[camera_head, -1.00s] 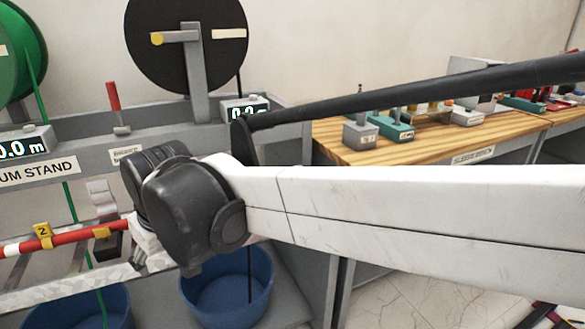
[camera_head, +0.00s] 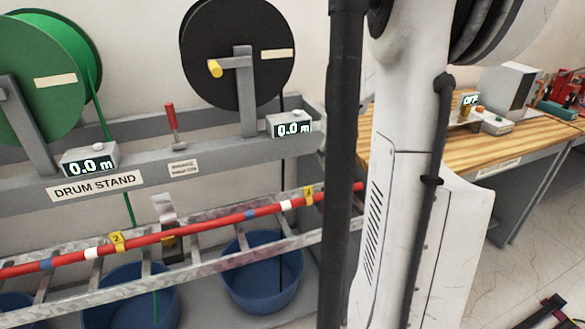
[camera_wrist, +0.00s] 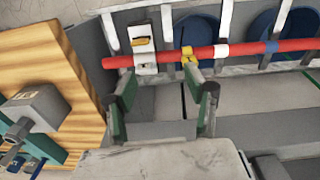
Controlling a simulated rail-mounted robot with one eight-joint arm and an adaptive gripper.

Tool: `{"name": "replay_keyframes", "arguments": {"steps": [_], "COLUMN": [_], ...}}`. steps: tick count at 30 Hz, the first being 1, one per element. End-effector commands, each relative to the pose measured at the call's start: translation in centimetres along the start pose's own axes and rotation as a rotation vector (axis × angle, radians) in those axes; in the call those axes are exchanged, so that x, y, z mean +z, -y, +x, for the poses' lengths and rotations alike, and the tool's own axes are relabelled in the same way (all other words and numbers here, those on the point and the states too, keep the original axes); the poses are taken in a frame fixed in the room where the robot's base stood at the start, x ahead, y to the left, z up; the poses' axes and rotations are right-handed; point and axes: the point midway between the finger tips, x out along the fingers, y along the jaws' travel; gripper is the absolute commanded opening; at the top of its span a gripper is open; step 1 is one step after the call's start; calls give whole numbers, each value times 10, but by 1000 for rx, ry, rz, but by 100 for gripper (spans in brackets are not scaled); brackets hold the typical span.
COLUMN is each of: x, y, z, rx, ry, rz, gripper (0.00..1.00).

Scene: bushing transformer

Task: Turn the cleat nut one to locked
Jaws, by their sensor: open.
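In the wrist view a pale cleat (camera_wrist: 144,58) with an orange-yellow piece (camera_wrist: 143,43), perhaps its nut, sits at the red cable (camera_wrist: 240,50) near the cable's end. A yellow tag (camera_wrist: 188,54) is on the cable beside it. My gripper (camera_wrist: 168,92) is open and empty, its green-padded fingers apart below the cable in the picture. In the head view another cleat (camera_head: 165,208) stands by the cable near the yellow tag 2 (camera_head: 117,241). I cannot tell which cleat is number one.
A metal cable ladder (camera_head: 200,267) carries the cable above blue tubs (camera_head: 262,285). Behind are a drum stand (camera_head: 95,186) with green (camera_head: 40,60) and black drums (camera_head: 225,70), and a red-handled lever (camera_head: 171,118). A wooden bench (camera_wrist: 45,60) with boxes is close on the wrist view's left.

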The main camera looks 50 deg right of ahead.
Motion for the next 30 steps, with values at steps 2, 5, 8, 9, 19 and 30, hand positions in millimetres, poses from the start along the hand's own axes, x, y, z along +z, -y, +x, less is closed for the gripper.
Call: {"name": "replay_keyframes", "arguments": {"steps": [2,5,8,9,19,30], "x": [0,0,1,1,3,5], "y": [-20,-33,-37,-38,-36,-35], "z": [-2,0,4,7,58,121], "rx": [-8,-14,-17,-17,-16,-16], "ry": [18,30,36,36,35,35], "rz": [16,24,26,26,25,25], "gripper": [49,49,49,49,49,49]}}
